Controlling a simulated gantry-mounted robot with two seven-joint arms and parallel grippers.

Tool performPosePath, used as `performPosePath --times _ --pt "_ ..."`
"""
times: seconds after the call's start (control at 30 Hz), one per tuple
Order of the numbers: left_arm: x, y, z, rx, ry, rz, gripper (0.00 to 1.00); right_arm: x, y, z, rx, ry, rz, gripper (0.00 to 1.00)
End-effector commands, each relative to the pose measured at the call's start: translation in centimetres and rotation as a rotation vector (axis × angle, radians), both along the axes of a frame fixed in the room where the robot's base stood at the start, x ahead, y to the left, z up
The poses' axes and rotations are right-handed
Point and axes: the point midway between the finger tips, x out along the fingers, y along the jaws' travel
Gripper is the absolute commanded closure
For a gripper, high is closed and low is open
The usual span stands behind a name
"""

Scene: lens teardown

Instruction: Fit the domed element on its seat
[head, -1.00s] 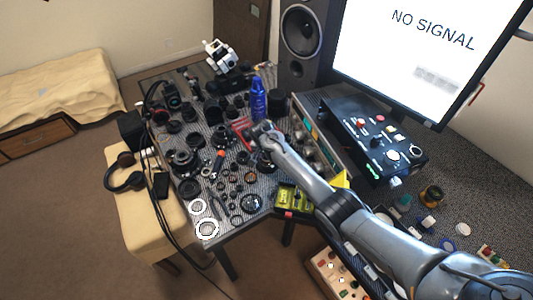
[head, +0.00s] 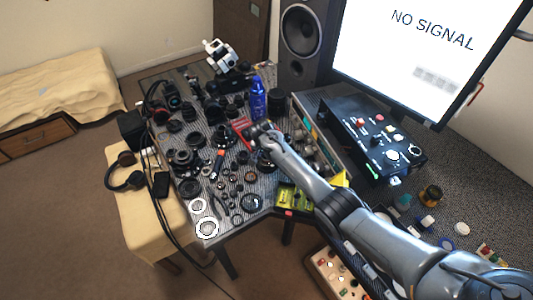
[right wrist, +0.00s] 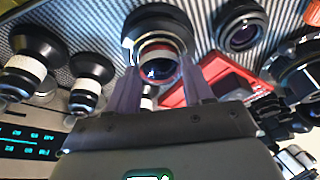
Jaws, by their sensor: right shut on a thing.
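My right gripper (right wrist: 160,85) is shut on a small round dark element (right wrist: 158,68) with a reddish rim and a shiny, reflective face. It looks like the domed element, but its curve is hard to make out. A larger black ring-shaped lens part (right wrist: 158,22) lies just beyond it in the right wrist view; I cannot tell whether the two touch or whether this part is the seat. In the head view the right gripper (head: 257,131) is over the middle right of the table, and the held element is too small to make out. My left gripper is not in view.
Many lens parts crowd the patterned table (head: 233,232). A red tray (right wrist: 222,77) lies beside the gripper. A blue bottle (head: 258,100) stands behind it. Black-and-white knobbed parts (right wrist: 88,80) stand at left in the right wrist view. A yellow box (head: 292,196) sits at the front edge.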

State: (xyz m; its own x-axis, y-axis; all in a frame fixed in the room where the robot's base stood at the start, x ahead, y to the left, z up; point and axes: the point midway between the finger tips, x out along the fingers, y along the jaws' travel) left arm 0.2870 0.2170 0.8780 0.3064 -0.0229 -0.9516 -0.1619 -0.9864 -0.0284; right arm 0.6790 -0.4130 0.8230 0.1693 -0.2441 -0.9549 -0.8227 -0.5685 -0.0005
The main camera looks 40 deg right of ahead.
Motion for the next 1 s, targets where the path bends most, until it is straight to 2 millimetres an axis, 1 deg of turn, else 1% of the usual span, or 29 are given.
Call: performPosePath --times 0.13,0.17,0.3,0.33,0.53,0.63,0.67,1.0 --pt "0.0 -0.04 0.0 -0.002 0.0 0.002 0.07 0.01 0.01 0.01 0.0 0.0 0.0 0.79" --pt "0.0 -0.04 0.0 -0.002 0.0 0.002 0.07 0.01 0.01 0.01 0.0 0.0 0.0 0.44" --pt "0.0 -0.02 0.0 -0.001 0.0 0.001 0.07 0.01 0.01 0.01 0.0 0.0 0.0 0.23" --pt "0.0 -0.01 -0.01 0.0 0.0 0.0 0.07 0.01 0.01 0.01 0.0 0.0 0.0 0.19" --pt "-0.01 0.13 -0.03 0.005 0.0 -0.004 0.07 -0.01 0.01 0.0 0.0 0.0 -0.001 0.19" --pt "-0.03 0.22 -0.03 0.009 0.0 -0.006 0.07 -0.02 0.01 -0.03 0.0 0.0 0.0 0.04" --pt "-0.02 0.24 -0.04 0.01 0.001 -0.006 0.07 -0.02 0.01 -0.03 0.0 0.0 0.0 0.02" --pt "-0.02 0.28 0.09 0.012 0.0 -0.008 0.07 -0.01 0.0 0.11 0.0 0.0 -0.001 0.02"
